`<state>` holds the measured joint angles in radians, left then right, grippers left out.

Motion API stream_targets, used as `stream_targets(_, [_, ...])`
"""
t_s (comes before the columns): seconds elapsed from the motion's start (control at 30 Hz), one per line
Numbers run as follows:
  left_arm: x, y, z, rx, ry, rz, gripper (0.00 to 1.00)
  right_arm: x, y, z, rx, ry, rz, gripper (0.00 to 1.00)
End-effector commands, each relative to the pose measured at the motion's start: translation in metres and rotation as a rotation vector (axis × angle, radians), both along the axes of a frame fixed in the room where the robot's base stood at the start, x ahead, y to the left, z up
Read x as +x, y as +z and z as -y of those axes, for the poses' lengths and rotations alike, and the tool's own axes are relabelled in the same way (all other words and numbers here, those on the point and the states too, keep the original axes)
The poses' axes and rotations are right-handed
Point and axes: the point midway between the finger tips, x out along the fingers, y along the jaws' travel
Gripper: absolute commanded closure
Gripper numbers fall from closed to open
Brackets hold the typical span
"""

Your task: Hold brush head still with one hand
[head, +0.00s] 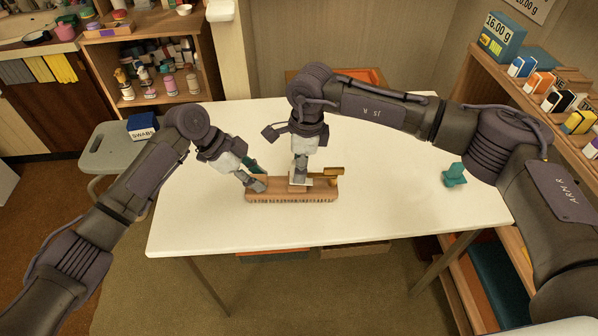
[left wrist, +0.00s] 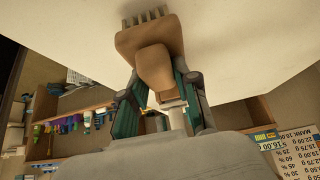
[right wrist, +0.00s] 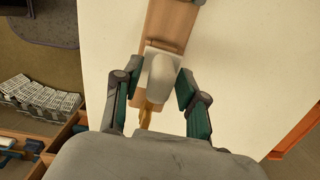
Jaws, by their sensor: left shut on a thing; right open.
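The brush head (head: 290,193) is a long wooden block on the white table, with dark bristles along its front edge. My left gripper (head: 257,184) is shut on its left end, and the left wrist view shows the fingers (left wrist: 160,98) on either side of the brown wood (left wrist: 150,42). My right gripper (head: 300,180) is above the block's middle. In the right wrist view its open fingers (right wrist: 158,98) stand on either side of a pale rounded piece (right wrist: 160,75) on the wood. A brass-coloured part (head: 328,174) sits at the block's right; whether it is attached is unclear.
A small teal object (head: 454,175) stands on the table's right side. The white table (head: 400,215) is otherwise mostly clear. A grey stool (head: 105,155) with a blue swabs box (head: 143,127) is at the left. Stocked shelves (head: 555,95) stand at the right.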

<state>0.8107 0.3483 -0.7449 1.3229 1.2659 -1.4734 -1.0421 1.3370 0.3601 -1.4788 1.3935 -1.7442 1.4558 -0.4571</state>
Motion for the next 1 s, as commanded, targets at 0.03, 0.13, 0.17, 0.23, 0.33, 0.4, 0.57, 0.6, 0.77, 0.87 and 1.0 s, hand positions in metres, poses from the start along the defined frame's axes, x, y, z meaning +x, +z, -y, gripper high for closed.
stream_targets(0.03, [0.0,-0.0005,-0.0005,0.001,0.001,0.0,1.0,-0.0001,-0.0001,-0.0001,0.0,0.0,0.0,0.58])
stream_targets(0.13, [0.0,-0.0005,-0.0005,0.001,0.001,0.0,1.0,0.0,0.0,-0.0001,0.0,0.0,0.0,0.67])
stream_targets(0.17, [0.0,-0.0005,-0.0005,0.001,0.001,0.0,1.0,0.0,0.0,-0.0001,0.0,0.0,0.0,0.72])
stream_targets(0.23, [0.0,-0.0005,-0.0005,0.001,0.001,0.0,1.0,0.0,0.0001,0.0,0.0,0.0,0.0,0.83])
stream_targets(0.33, [0.0,-0.0005,-0.0005,0.001,0.001,0.0,1.0,0.0,0.0001,0.0,0.0,0.0,0.0,1.0])
stream_targets(0.4, [0.0,-0.0005,-0.0005,0.001,0.001,0.0,1.0,0.0,0.0002,0.0,0.0,0.0,0.0,1.0])
stream_targets(0.57, [0.0,-0.0005,-0.0005,0.001,0.001,0.0,1.0,0.0001,0.0005,0.0001,0.0,0.0,0.001,1.0])
stream_targets(0.6, [0.0,-0.0005,-0.0005,0.001,0.001,0.0,1.0,0.0002,0.0006,0.0,0.0,0.0,0.001,1.0])
stream_targets(0.77, [-0.0001,-0.0006,-0.0005,0.001,0.001,0.0,1.0,0.0003,0.0018,0.0,0.001,0.0,0.001,1.0])
stream_targets(0.87, [-0.0001,-0.0006,-0.0006,0.002,0.001,0.0,1.0,0.0003,0.0029,-0.0001,0.001,0.0,0.001,1.0])
stream_targets(1.0, [0.0,-0.001,-0.0007,0.002,0.001,0.0,1.0,0.0003,0.004,-0.0002,0.001,0.0,0.001,1.0])
